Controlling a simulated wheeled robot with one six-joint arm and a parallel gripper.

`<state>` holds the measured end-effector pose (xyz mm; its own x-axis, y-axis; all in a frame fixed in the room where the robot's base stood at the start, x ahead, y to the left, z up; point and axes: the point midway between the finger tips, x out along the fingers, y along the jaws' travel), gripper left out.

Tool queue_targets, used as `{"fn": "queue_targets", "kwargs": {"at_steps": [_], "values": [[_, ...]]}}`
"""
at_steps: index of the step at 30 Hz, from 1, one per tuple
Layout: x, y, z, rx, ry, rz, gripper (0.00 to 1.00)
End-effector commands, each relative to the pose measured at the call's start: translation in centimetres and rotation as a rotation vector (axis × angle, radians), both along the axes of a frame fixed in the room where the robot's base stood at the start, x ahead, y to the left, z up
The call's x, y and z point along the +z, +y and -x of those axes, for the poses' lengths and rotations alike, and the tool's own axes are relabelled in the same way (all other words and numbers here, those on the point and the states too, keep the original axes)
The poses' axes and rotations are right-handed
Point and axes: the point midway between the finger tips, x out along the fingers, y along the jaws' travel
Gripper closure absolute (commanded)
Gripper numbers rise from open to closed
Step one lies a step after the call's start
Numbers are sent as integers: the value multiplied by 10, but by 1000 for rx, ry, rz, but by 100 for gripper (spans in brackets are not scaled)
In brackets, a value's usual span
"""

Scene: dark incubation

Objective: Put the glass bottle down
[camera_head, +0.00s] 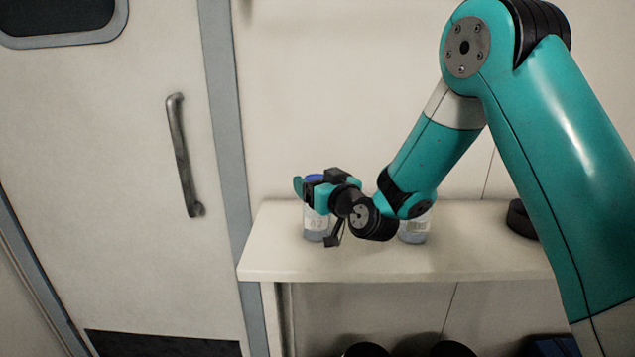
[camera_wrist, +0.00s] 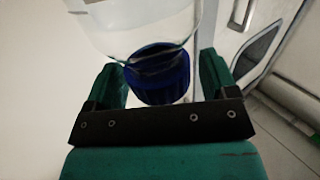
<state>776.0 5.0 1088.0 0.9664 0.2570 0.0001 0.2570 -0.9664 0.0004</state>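A glass bottle with a blue cap (camera_head: 316,222) is at the left part of the white shelf top (camera_head: 470,262) in the head view. In the wrist view its clear glass body (camera_wrist: 135,28) and blue cap (camera_wrist: 158,78) show between the two green fingers. My gripper (camera_head: 318,188) is around the cap, and the fingers (camera_wrist: 165,82) look closed on it from both sides. The bottle is upright, its base at or very near the shelf surface; I cannot tell whether it touches.
A second labelled bottle (camera_head: 414,228) stands on the shelf just right of my wrist, partly hidden by it. A dark round object (camera_head: 521,220) lies further right. A door with a metal handle (camera_head: 183,155) is at the left. The shelf front is clear.

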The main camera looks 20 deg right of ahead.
Motion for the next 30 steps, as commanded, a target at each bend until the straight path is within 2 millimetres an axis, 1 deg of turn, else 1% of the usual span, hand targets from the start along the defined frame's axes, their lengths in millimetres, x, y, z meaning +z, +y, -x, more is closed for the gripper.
{"fn": "queue_targets", "kwargs": {"at_steps": [7,11,12,14,17,24,27,30], "values": [[0,0,0,0,1,0,19],[5,0,0,0,1,0,19],[0,-2,4,-1,1,0,19],[-2,-4,12,-1,0,-1,19],[-5,-9,30,-2,0,-1,19],[-4,-22,78,-3,-2,0,19],[-2,-26,94,-2,-3,0,19],[-1,-29,106,-1,-1,0,19]]}}
